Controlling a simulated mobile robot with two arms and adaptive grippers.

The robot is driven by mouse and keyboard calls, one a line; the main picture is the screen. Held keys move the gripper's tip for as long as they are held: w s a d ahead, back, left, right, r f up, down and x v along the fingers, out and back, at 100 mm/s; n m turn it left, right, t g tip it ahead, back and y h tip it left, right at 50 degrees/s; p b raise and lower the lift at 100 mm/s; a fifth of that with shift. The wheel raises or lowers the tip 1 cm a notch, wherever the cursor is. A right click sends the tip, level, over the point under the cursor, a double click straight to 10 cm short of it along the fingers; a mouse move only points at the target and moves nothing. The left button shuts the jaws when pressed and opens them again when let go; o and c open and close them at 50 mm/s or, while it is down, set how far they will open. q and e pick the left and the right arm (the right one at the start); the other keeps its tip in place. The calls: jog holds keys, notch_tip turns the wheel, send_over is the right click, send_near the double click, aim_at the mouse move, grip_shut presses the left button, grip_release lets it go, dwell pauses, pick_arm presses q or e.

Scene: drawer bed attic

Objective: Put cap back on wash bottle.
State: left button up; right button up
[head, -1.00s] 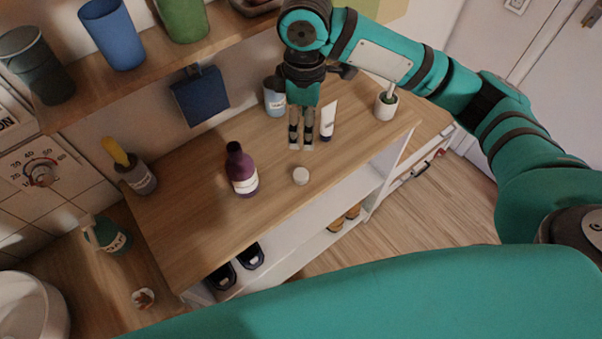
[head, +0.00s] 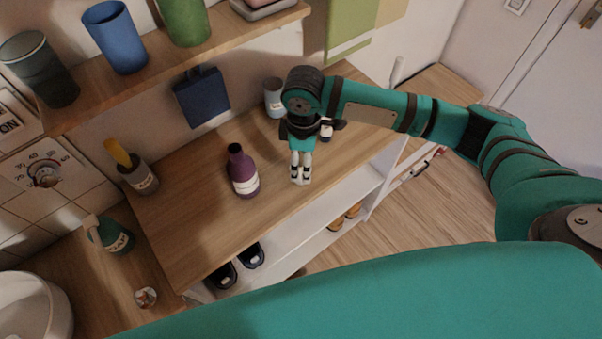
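The wash bottle is the purple bottle (head: 243,172) with a pale label, upright and uncapped on the wooden cabinet top. My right gripper (head: 300,181) comes in from the right and points down just right of the bottle, apart from it. Its fingertips are at the spot where the small white cap lay, near the front edge. The cap cannot be told apart from the fingertips now. The fingers look close together, but whether they are shut on the cap cannot be told. My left gripper is not in view.
A white tube (head: 327,131) is partly hidden behind my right arm. A pale cup (head: 274,98) stands at the back. A jar with a yellow-handled brush (head: 136,172) stands at the left. A shelf (head: 165,58) with cups overhangs the back. Space in front of the bottle is clear.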

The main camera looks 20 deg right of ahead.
aim_at(301, 175)
jog(key=shift+s+a+f+p, duration=0.15)
jog(key=shift+f+p, duration=0.15)
jog(key=shift+f, duration=1)
jog(key=shift+a+f+p, duration=0.1)
jog(key=shift+f+p, duration=0.15)
jog(key=shift+f, duration=1.05)
jog(key=shift+c, duration=0.5)
jog(key=c, duration=0.7)
